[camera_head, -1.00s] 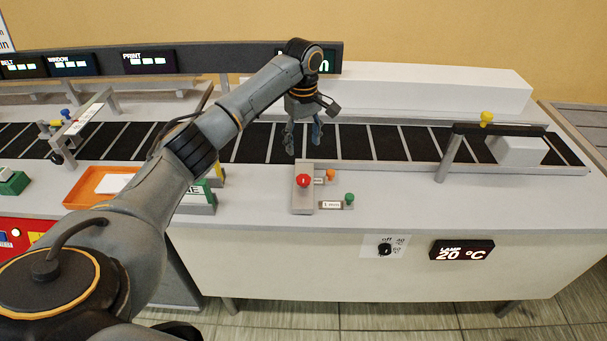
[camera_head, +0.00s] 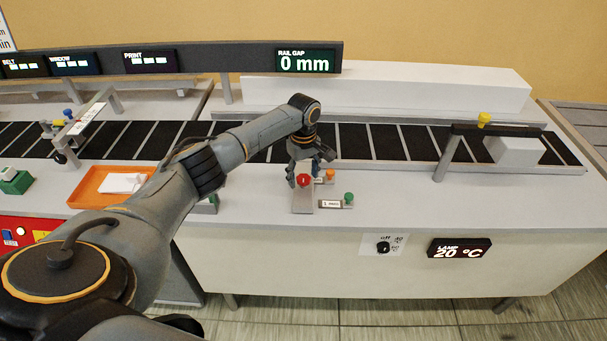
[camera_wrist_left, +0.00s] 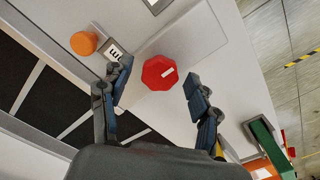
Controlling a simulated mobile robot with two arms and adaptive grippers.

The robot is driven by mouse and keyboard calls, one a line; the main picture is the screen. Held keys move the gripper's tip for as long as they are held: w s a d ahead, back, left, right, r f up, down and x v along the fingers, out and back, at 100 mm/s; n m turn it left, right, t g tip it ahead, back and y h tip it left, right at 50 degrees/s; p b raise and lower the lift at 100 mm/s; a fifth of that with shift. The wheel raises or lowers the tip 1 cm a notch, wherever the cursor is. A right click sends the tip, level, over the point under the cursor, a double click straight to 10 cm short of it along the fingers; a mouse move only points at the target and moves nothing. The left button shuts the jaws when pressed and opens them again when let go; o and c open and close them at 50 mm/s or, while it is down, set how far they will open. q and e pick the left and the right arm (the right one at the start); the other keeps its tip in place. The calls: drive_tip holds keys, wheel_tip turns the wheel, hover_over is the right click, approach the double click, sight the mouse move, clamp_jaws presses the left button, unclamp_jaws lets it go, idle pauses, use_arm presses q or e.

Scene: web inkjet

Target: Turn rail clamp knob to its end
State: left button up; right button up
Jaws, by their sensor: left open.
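A red knob (camera_head: 304,181) with a white mark stands on a grey block (camera_head: 303,207) at the front of the conveyor table. I cannot read any name that shows it is the rail clamp knob. In the left wrist view the red, many-sided knob (camera_wrist_left: 159,73) lies between and just ahead of my left fingertips. My left gripper (camera_head: 305,177) is open and empty, low over the block, one finger on each side of the knob; contact is not clear. The rail gap display (camera_head: 305,62) reads 0 mm. My right gripper is not in view.
An orange knob (camera_head: 330,175) and a green knob (camera_head: 349,198) stand close to the right of the block. A yellow knob (camera_head: 484,118) tops a dark bar over the belt (camera_head: 385,142). An orange tray (camera_head: 88,191) lies left. The tabletop right of the green knob is clear.

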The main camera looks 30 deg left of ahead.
use_arm(q)
drive_tip(key=c, duration=1.2)
